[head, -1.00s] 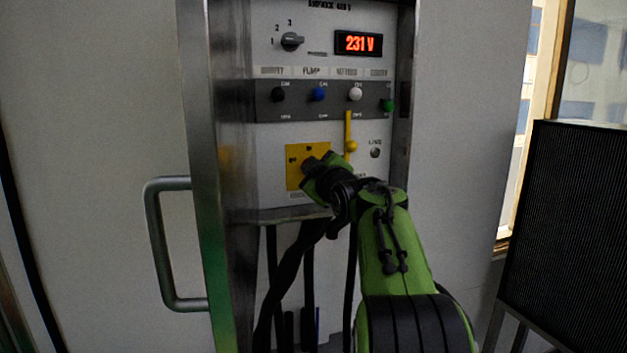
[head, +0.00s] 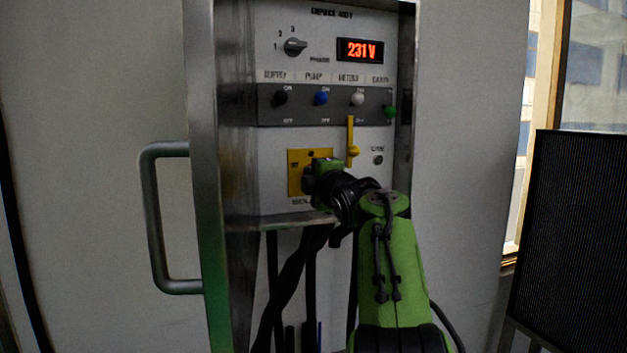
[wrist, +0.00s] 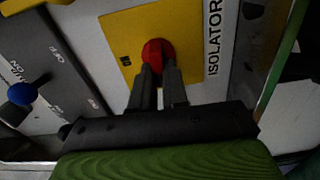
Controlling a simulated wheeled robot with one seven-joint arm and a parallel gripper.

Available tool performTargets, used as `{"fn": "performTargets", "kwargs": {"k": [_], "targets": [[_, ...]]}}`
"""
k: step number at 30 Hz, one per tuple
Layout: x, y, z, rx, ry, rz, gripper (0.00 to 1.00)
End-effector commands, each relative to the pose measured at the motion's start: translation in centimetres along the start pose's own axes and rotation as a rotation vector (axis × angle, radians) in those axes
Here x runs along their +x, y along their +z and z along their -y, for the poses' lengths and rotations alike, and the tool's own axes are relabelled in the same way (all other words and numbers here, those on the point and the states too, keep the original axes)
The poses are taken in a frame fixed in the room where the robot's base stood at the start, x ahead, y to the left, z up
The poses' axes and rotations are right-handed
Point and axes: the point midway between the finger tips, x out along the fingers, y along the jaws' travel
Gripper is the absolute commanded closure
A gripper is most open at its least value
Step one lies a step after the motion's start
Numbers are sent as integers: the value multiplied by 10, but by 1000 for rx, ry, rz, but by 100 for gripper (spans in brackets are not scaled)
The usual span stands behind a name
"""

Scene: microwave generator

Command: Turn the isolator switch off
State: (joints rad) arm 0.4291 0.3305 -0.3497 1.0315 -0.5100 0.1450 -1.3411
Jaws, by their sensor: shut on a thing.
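The isolator switch is a red knob (wrist: 158,54) on a yellow plate (wrist: 190,25) marked "ISOLATOR" in the wrist view. My gripper (wrist: 158,72) is shut on the red knob, with a dark finger on each side of its lower part. In the head view the yellow plate (head: 296,176) is on the lower panel, and my gripper (head: 310,180) is against it. The red knob is hidden there behind my gripper. I cannot read the knob's exact setting.
Above are a row of toggle knobs, including a blue one (head: 321,98), a rotary selector (head: 295,47) and a display (head: 359,50) reading 231 V. A yellow lever (head: 351,140) stands close to the right of the plate. A door handle (head: 152,220) is at the left.

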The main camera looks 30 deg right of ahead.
Motion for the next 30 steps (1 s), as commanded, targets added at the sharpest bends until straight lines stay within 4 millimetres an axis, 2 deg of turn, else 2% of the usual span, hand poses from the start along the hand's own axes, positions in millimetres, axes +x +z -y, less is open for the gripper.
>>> {"fn": "performTargets", "kwargs": {"k": [18, 19, 23, 30], "targets": [[0, 0, 0, -40, 2, 0, 100], [0, 0, 0, -40, 2, 0, 81], [0, 0, 0, -39, 1, 0, 61], [0, 0, 0, -37, 1, 0, 61]]}}
